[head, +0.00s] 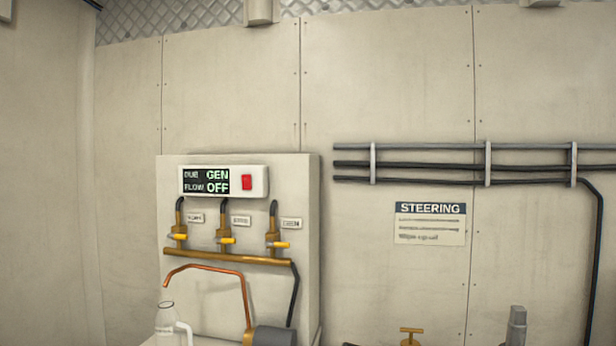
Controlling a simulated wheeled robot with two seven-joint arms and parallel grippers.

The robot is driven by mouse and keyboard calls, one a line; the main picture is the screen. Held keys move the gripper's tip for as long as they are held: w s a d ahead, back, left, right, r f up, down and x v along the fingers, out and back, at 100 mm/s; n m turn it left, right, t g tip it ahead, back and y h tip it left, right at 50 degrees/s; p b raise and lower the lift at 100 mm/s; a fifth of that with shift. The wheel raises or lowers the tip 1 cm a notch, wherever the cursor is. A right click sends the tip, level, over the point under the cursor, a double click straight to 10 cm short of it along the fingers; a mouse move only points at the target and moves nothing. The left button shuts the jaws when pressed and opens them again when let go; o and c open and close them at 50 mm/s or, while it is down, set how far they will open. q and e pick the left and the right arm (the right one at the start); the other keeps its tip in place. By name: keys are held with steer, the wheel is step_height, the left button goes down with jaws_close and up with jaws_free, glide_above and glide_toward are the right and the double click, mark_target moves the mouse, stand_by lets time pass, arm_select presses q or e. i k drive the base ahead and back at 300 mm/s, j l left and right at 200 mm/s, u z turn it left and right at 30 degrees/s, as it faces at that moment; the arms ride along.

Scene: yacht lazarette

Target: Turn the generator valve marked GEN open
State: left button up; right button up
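Three brass valves with yellow levers stand in a row on a manifold pipe (228,257) on the pale panel box. They are the left valve (179,228), the middle valve (222,236) and the right valve (272,236). The levers look roughly horizontal. Each valve has a small label at its upper right: left label (196,218), middle label (241,220), right label (291,223). The lettering is too blurred to tell which says GEN. The display (205,181) above reads GEN and FLOW OFF, with a red switch (246,182) beside it. Neither gripper is in view.
A copper pipe (205,268) and a black hose (294,295) run below the manifold. A clear bottle (168,318) and a grey cylinder (273,336) are at the bottom. Black lines (430,167), a STEERING sign (430,223) and a brass T-handle (411,336) are to the right.

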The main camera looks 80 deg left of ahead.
mark_target(268, 244)
steer(key=u, duration=3.25)
